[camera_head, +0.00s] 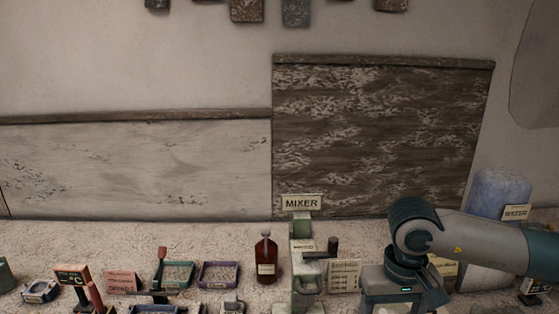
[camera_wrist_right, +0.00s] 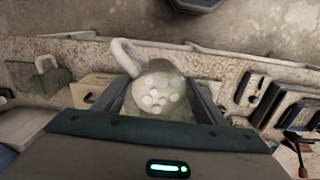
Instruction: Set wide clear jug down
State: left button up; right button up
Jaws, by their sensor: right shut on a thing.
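My right gripper (camera_wrist_right: 160,100) has its two dark fingers on either side of a pale, see-through jug (camera_wrist_right: 155,82) in the right wrist view. The jug has a whitish curved handle at its upper left and several pale round spots in its middle. I cannot tell from this view whether its base touches the surface below. In the head view my right arm comes in from the right and its wrist bends down to the bottom edge. The fingertips and the jug are cut off there. My left gripper is not in view.
A green mixer (camera_head: 304,265) with a sign stands left of my right wrist. A brown bottle (camera_head: 266,258), purple tray (camera_head: 219,273) and green tray (camera_head: 175,273) stand further left. A blue water container (camera_head: 498,190) stands behind my right arm.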

jog(key=s+f, duration=0.4)
jog(key=shift+f, duration=0.3)
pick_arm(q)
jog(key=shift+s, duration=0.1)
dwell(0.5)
